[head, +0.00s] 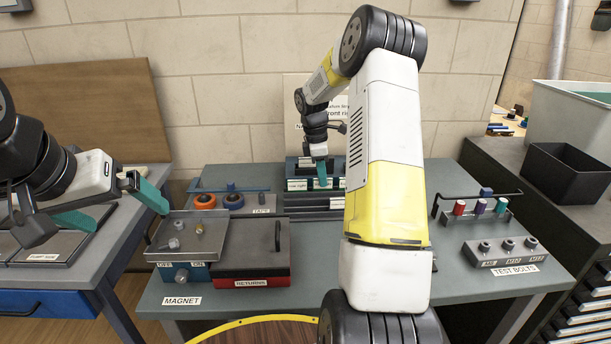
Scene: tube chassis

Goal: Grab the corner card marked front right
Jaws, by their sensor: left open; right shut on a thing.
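My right gripper (322,174) reaches down into the dark card rack (312,202) at the back of the table. It is shut on a card in the rack, mostly hidden by the fingers. A white label (297,185) just left of the fingers ends in "right"; its first word is too small to read surely. My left gripper (114,205) is open and empty at the left, beside the metal tray. A wall sign (340,112) behind the rack shows part of "front right"; my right arm hides the rest.
A metal tray (160,252) with small parts and a red returns box (252,273) stand front left of the rack. Tape rolls (205,201) lie behind them. A test bolts block (500,250) and a rack of coloured pieces (479,208) stand at the right.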

